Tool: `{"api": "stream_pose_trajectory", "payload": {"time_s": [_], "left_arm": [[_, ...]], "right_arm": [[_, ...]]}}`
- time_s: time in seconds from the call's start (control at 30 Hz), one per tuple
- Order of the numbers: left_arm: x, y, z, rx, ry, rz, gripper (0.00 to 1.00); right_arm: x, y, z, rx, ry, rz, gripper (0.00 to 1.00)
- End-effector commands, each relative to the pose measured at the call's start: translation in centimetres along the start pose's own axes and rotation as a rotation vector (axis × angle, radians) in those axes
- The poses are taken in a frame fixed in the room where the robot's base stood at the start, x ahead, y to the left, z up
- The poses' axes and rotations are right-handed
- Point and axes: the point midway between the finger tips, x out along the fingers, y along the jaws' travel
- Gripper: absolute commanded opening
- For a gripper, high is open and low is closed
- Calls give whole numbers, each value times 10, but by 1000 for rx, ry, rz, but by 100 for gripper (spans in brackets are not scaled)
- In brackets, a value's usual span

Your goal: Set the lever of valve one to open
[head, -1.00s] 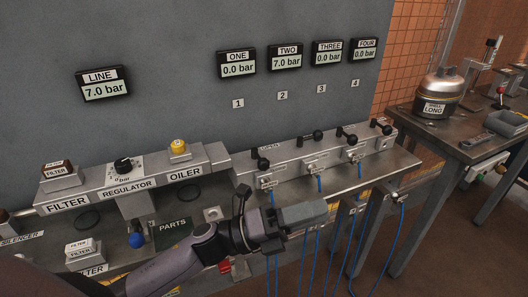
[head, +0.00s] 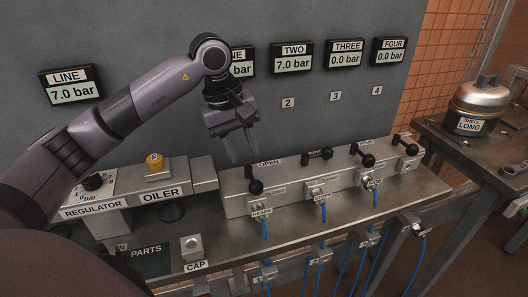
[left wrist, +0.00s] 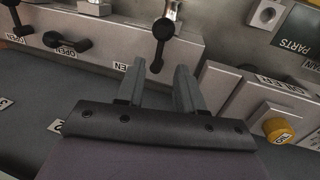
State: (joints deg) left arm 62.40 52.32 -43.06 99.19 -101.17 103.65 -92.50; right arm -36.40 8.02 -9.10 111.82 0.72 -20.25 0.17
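Valve one's lever (head: 254,184) is black with a ball knob, at the left end of the grey valve block (head: 235,203). In the head view it points down toward the front, away from the OPEN label (head: 269,162). My left gripper (head: 244,162) is above and behind this lever, fingers pointing down, open and empty. In the left wrist view the lever (left wrist: 161,38) hangs with its knob in line with the gap between the open fingertips (left wrist: 160,72); I cannot tell any contact. Gauge ONE (head: 242,68) is partly hidden by my arm. My right gripper is out of view.
Valve two's lever (head: 318,155) lies sideways; valves three (head: 365,156) and four (head: 408,146) stand right of it. Gauge TWO (head: 292,58) reads 7.0 bar. The oiler (head: 160,193) is left of the block. Blue hoses (head: 323,212) hang in front.

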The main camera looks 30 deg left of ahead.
Motion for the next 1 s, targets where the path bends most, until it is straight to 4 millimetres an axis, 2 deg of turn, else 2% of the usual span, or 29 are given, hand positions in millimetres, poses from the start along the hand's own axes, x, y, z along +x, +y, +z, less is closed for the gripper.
{"api": "stream_pose_trajectory", "payload": {"time_s": [0.17,0.5,0.67,1.0], "left_arm": [[-3,-5,-8,9,35,-23,37],[44,-6,-8,9,30,-24,37],[61,-6,-9,8,31,-22,37],[66,-6,-10,9,33,-20,37]], "right_arm": [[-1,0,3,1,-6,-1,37],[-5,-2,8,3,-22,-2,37],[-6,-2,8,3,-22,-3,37],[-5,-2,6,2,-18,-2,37]]}}
